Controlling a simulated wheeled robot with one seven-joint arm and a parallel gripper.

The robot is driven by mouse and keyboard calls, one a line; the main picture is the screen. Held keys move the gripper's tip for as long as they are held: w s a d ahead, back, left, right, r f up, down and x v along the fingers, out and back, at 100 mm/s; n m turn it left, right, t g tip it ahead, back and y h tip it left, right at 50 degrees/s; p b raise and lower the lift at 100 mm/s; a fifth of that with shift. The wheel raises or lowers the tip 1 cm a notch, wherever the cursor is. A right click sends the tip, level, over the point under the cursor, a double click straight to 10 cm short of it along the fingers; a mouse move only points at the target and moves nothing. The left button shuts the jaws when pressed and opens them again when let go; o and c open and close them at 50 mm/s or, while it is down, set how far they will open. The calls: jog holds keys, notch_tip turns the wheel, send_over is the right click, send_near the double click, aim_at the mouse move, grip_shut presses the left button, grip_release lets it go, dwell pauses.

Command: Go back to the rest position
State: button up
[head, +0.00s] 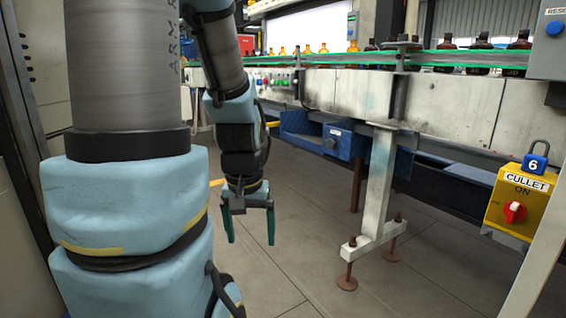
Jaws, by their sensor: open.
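My gripper (250,226) hangs below my arm's wrist, left of the middle of the head view. Its two dark green fingers point down and are spread apart, with only floor visible between them. It is open and empty. It is clear of the conveyor (430,98), which runs across the upper right. Several amber bottles (480,42) stand in a row on the conveyor, well away from my gripper.
A conveyor leg (378,190) with footed bolts stands on the tiled floor (300,270) right of my gripper. A yellow box (518,200) labelled CULLET with a red knob is at the right. A blue tray (325,135) hangs under the conveyor. The floor below my gripper is free.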

notch_tip(320, 180, up, 25)
jog(key=p, duration=2.4)
jog(key=shift+r, duration=0.15)
